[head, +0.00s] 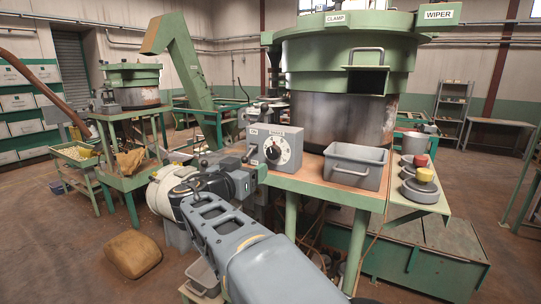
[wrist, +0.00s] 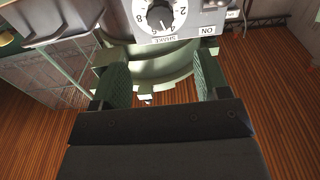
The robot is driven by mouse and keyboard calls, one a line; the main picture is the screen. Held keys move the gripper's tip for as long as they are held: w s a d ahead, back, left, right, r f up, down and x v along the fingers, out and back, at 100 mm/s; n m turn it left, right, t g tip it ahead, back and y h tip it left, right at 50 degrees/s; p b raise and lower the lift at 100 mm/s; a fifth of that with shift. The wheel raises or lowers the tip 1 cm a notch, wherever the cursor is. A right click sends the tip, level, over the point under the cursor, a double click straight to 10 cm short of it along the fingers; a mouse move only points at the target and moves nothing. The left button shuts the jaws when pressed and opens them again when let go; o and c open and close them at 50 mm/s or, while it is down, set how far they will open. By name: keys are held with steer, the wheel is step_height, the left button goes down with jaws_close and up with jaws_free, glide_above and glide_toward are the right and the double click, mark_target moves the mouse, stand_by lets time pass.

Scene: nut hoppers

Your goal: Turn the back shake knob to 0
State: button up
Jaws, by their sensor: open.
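A grey control box (head: 274,149) with labels reading ON and SHAKE stands on the front edge of the near hopper's table. Its black shake knob (head: 272,152) sits on a white numbered dial. The knob (wrist: 160,14) also shows upside down at the top of the wrist view, partly cut off; I cannot read its setting surely. My gripper (head: 256,168) is close to the box, at its lower left in the head view. In the wrist view my gripper (wrist: 163,88) is open and empty, its green fingers apart from the knob.
A grey bin (head: 355,178) stands right of the box, under the near hopper (head: 340,115). Another hopper (head: 132,85) with a small box (head: 108,100) stands at the back left. A brown sack (head: 133,254) lies on the floor.

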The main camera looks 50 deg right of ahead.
mark_target(272, 155)
steer(key=p+x, duration=0.4)
steer(key=x, duration=0.7)
steer(key=shift+d, duration=0.25)
steer(key=shift+c, duration=0.4)
